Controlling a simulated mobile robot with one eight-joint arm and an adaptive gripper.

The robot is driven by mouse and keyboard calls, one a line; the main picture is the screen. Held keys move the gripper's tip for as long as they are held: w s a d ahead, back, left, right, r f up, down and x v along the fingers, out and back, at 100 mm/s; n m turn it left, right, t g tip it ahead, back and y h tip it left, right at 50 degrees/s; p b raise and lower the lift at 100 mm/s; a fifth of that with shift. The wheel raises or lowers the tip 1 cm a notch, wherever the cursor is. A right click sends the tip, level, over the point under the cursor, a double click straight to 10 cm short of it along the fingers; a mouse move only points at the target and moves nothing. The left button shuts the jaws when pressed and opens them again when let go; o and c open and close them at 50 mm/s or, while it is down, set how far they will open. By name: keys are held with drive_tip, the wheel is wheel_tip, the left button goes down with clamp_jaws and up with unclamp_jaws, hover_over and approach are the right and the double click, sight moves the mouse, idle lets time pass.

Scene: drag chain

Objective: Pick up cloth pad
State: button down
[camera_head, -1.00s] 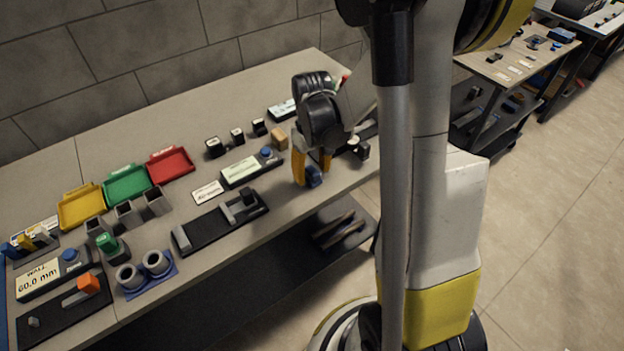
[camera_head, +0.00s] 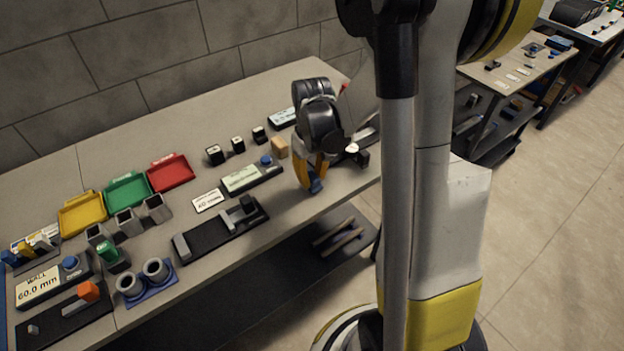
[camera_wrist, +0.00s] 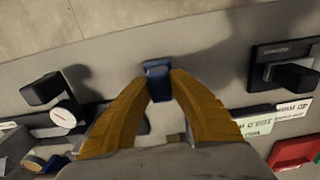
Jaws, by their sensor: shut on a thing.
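The cloth pad is a small blue block (camera_wrist: 158,80) between the yellow fingertips of my gripper (camera_wrist: 158,86) in the wrist view. The fingers press on it from both sides, so my gripper is shut on it. In the head view the blue pad (camera_head: 316,186) shows at the lower end of my gripper (camera_head: 312,180), over the front part of the bench. I cannot tell whether the pad still touches the bench top.
A black fixture with a grey slide (camera_head: 222,230) lies left of my gripper, and a display box with a blue knob (camera_head: 250,177) stands behind it. Red (camera_head: 171,173), green (camera_head: 127,192) and yellow (camera_head: 83,213) trays are farther left. A dial gauge (camera_wrist: 63,116) is close by.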

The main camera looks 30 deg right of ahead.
sight(313, 176)
wheel_tip(313, 176, up, 4)
drive_tip(key=shift+s+f+p, duration=0.1)
drive_tip(key=shift+f+p, duration=0.05)
drive_tip(key=shift+p, duration=0.6)
drive_tip(key=s+d+r+p, duration=0.3)
drive_tip(key=s+d+r, duration=0.3)
drive_tip(key=s+d, duration=0.2)
drive_tip(key=shift+d, duration=0.2)
drive_tip(key=shift+r, duration=0.1)
drive_tip(key=c, duration=2.1)
unclamp_jaws()
clamp_jaws()
drive_tip(key=shift+w, duration=0.15)
